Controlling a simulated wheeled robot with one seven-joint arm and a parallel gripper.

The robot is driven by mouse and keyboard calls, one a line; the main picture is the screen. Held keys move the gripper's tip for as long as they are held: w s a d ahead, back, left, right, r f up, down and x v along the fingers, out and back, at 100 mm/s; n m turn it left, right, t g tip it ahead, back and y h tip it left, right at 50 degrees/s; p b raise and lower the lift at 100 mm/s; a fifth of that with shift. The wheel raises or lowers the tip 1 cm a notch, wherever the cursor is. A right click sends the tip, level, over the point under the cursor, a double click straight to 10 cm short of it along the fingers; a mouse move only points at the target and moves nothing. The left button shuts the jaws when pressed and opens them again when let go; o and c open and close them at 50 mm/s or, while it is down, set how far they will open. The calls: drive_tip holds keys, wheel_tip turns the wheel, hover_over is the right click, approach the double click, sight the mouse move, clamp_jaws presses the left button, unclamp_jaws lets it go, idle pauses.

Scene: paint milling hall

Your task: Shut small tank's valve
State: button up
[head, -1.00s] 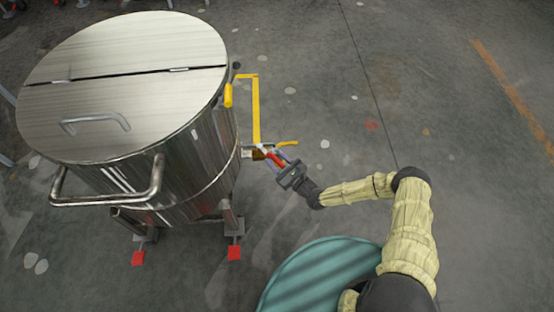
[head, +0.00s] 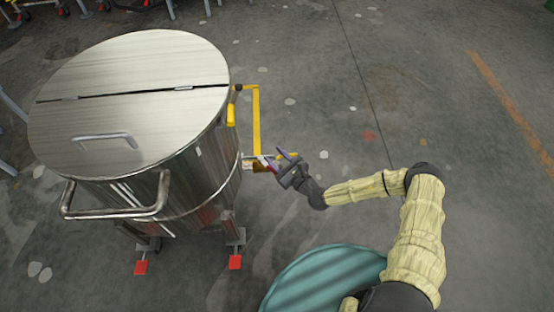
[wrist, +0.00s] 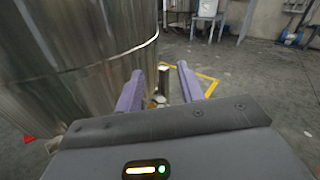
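The steel tank (head: 185,185) with a split round lid stands at the left in the head view. Its curved wall (wrist: 75,60) fills the left of the wrist view. A small brass-coloured valve (head: 261,166) sticks out low on its right side. My gripper (head: 279,160) is at the valve. In the wrist view my gripper (wrist: 158,86) has its two purple fingers apart, with a dark upright part and brass bits between them. Contact cannot be told.
A teal drum top (head: 325,275) is close below my arm. The tank's side handle (head: 120,211) and red-footed legs (head: 235,262) stick out. The grey floor to the right is clear.

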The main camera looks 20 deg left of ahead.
drive_tip(key=c, duration=0.4)
drive_tip(key=shift+s+r+n, duration=0.1)
drive_tip(key=shift+r+n, duration=0.15)
drive_tip(key=shift+n, duration=0.05)
drive_tip(key=c, duration=0.3)
drive_tip(key=s+r+n+g, duration=0.2)
drive_tip(key=n+g, duration=0.1)
drive_tip(key=s+r+n+g+y, duration=0.1)
drive_tip(key=s+r+n+g, duration=0.1)
drive_tip(key=n+g, duration=0.1)
drive_tip(key=s+d+r+n+g, duration=0.1)
drive_tip(key=s+r+n+g, duration=0.1)
drive_tip(key=shift+r+n+g+y, duration=0.15)
drive_tip(key=shift+n+g+y, duration=0.25)
clamp_jaws()
drive_tip(key=s+d+r+n+h, duration=0.3)
drive_tip(key=d+r, duration=0.4)
drive_tip(key=d, duration=0.3)
drive_tip(key=s+d+r+n+t+h, duration=0.1)
drive_tip(key=d+r+n+h, duration=0.4)
drive_tip(key=d, duration=0.5)
drive_tip(key=s+d+r+n+h, duration=0.4)
drive_tip(key=d+r+h, duration=0.5)
drive_tip(key=d, duration=0.1)
drive_tip(key=shift+s+d+r+n+t, duration=0.2)
drive_tip(key=shift+s+d+n+t, duration=0.15)
drive_tip(key=shift+d+n+t, duration=0.05)
drive_tip(key=shift+w, duration=0.15)
